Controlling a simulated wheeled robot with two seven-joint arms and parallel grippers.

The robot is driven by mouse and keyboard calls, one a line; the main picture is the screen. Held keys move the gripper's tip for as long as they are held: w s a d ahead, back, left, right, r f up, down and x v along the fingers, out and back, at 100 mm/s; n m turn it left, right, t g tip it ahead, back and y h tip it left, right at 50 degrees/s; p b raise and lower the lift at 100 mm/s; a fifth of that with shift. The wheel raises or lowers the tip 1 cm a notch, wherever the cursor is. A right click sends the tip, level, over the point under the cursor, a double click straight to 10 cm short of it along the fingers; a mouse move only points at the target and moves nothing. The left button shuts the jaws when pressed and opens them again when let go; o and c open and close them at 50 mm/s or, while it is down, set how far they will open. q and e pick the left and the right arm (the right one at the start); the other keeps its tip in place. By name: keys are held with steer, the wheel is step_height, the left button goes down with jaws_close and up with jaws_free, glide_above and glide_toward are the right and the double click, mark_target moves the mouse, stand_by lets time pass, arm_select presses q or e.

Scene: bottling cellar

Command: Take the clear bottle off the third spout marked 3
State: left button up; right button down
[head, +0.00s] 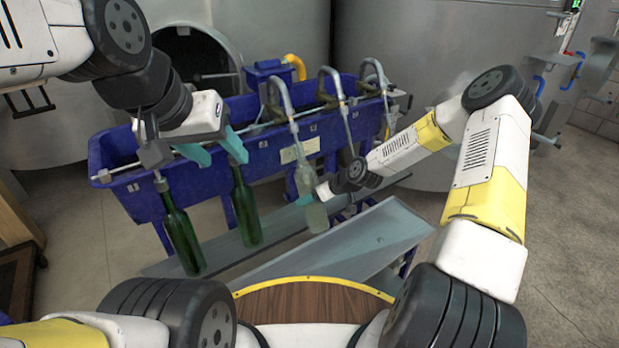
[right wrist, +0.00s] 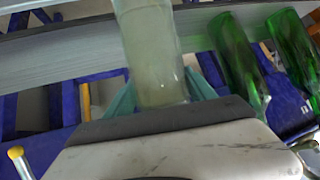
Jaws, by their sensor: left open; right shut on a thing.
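The clear bottle (head: 316,217) hangs nearly upright under the third spout (head: 291,120) from the left. The spout's lower end meets the bottle's neck; I cannot tell how far inside it is. My right gripper (head: 318,194) is shut around the bottle's body from the right. In the right wrist view the bottle (right wrist: 150,45) stands between its teal fingers. The number 3 is too small to read. My left gripper (head: 214,150) is open and empty, its teal fingers in front of the trough, above and between two green bottles.
The blue trough (head: 260,155) carries the row of spouts. Green bottles stand under the first (head: 182,238) and second (head: 245,212) positions, left of the clear one. Two more spouts (head: 335,90) to the right have no bottle visible. A grey sloping panel (head: 350,240) lies in front. Large steel tanks stand behind.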

steer(key=shift+s+d+f, duration=1)
steer(key=shift+s+f, duration=0.5)
steer(key=shift+f, duration=2.45)
steer(key=shift+s+d+f, duration=1)
steer(key=shift+s+f, duration=0.5)
steer(key=shift+f, duration=2.4)
steer(key=s+d+r, duration=0.2)
steer(key=s+d, duration=0.2)
steer(key=s, duration=0.1)
steer(key=shift+s, duration=0.4)
